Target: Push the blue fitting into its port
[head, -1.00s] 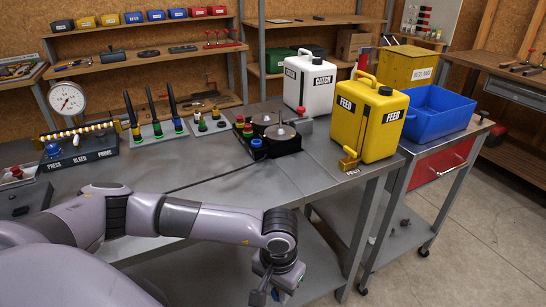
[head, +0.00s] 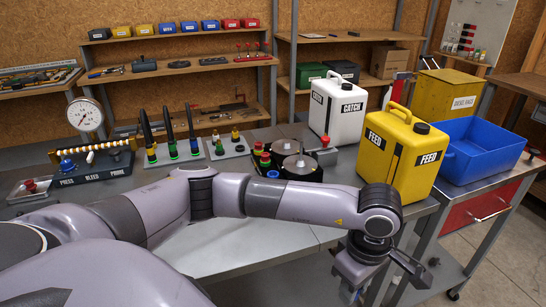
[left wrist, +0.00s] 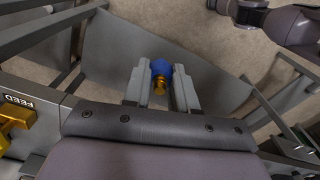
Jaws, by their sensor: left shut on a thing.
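My left gripper (left wrist: 158,92) is shut on the blue fitting (left wrist: 160,67), which has a brass end, in the left wrist view. In the head view the left gripper (head: 352,277) hangs at the front edge of the bench, below the yellow FEED jug; the fitting cannot be made out there. A black pump unit (head: 312,172) with two round metal tops and red, green and blue caps stands on the bench behind my left forearm, which hides part of it. I cannot tell which port is the fitting's. My right gripper is not in view.
The yellow FEED jug (head: 405,150) stands close behind my left wrist. A white CATCH jug (head: 337,108) and a blue bin (head: 482,148) are beyond. A gauge panel (head: 92,178) and several upright probes stand at left. Floor shows below the bench edge.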

